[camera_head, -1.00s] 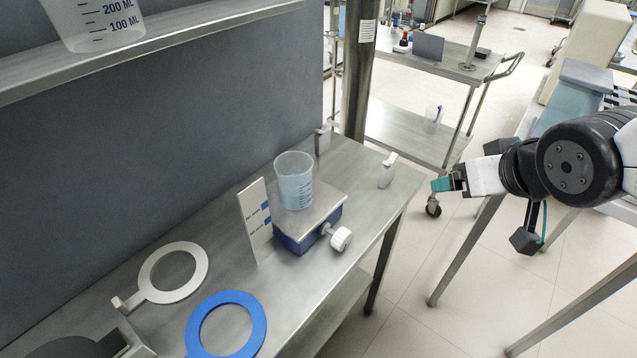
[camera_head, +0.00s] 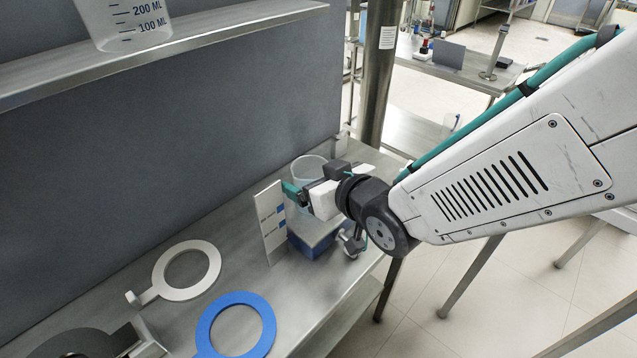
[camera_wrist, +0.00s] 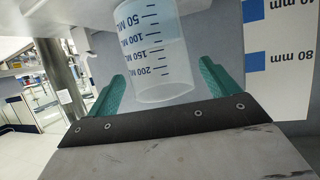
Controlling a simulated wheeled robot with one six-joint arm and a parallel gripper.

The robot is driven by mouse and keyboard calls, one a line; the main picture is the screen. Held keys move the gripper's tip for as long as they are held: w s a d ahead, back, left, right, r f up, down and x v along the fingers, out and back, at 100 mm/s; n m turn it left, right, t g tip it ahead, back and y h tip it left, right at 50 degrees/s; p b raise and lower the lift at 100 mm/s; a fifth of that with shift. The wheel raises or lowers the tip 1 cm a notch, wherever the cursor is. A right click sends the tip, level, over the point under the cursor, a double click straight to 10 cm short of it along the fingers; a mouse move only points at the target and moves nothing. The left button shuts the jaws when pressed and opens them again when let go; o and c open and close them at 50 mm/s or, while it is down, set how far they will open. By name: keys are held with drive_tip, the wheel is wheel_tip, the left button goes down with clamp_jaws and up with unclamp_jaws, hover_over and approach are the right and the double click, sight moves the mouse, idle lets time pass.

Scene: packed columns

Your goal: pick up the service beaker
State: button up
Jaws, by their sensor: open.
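The service beaker is a clear graduated beaker (camera_head: 308,167) with pale liquid, standing on the blue-sided block with a metal top (camera_head: 310,243). My arm hides most of it in the head view. In the wrist view the beaker (camera_wrist: 157,55) appears upside down, with its blue marks facing the camera. My gripper (camera_head: 296,191) is open, its green fingers at the beaker's height. In the wrist view the fingers of my gripper (camera_wrist: 165,88) lie on either side of the beaker's near part, with visible gaps.
A white scale card (camera_head: 270,222) stands close to the left of the block. A grey ring (camera_head: 213,270) and a blue ring (camera_head: 267,325) lie nearer on the bench. Another beaker (camera_head: 125,22) stands on the shelf (camera_head: 230,22) above. A metal post (camera_head: 379,75) rises behind.

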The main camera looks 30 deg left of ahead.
drive_tip(key=shift+x, duration=1)
drive_tip(key=c, duration=1.2)
drive_tip(key=shift+o, duration=0.2)
